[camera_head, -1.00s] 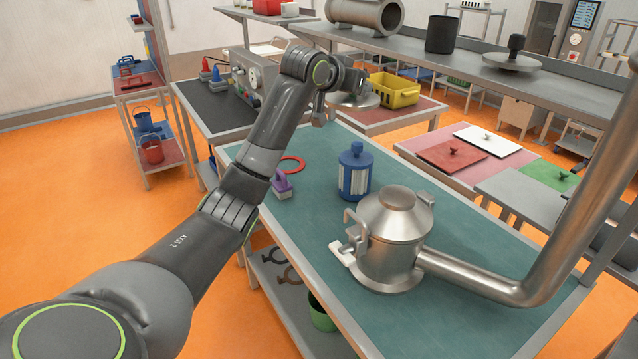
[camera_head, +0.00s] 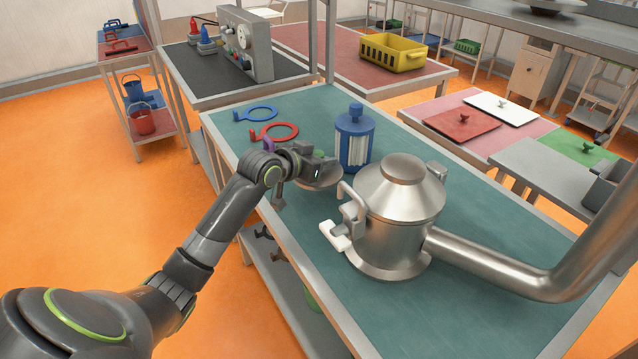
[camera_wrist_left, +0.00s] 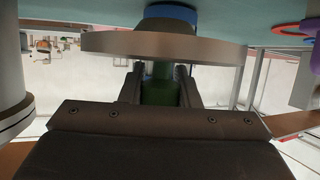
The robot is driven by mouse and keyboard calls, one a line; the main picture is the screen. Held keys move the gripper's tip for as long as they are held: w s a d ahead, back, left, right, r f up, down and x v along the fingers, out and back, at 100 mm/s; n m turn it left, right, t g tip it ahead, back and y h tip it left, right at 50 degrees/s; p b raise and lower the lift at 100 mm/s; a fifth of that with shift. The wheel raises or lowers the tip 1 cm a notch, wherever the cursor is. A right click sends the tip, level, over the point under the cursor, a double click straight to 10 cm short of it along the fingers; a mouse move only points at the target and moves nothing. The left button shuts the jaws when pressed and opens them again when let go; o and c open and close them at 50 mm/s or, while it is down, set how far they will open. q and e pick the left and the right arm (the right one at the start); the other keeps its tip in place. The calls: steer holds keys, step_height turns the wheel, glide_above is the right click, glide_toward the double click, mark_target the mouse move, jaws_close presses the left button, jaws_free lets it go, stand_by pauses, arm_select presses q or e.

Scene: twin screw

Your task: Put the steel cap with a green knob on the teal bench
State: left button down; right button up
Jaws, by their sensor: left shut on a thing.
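The steel cap (camera_head: 318,178) shows in the head view as a round disc low over the teal bench (camera_head: 300,225), left of the steel housing. My left gripper (camera_head: 312,163) is shut on the cap's knob from above. In the left wrist view the steel cap (camera_wrist_left: 165,45) is a flat disc with its green knob (camera_wrist_left: 160,90) between the two fingers. The teal bench (camera_wrist_left: 245,18) shows at the top of that view. I cannot tell whether the cap touches the bench. My right gripper is not in view.
A blue canister (camera_head: 355,140) stands just behind the cap. The steel housing (camera_head: 395,215) with a thick pipe (camera_head: 490,265) stands to its right. A red ring (camera_head: 273,131) and a blue ring (camera_head: 258,114) lie behind left. Bare bench lies in front left of the housing.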

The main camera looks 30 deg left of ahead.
mark_target(299, 184)
arm_select(q)
steer(key=shift+f, duration=2.9)
steer(key=shift+f, duration=0.1)
steer(key=c, duration=1.1)
jaws_free()
steer(key=shift+f, duration=0.1)
steer(key=shift+r, duration=0.25)
steer(key=shift+s+a, duration=0.1)
steer(key=shift+s, duration=0.25)
steer(key=v, duration=1.1)
steer(key=shift+s+r, duration=0.1)
steer(key=shift+r, duration=0.1)
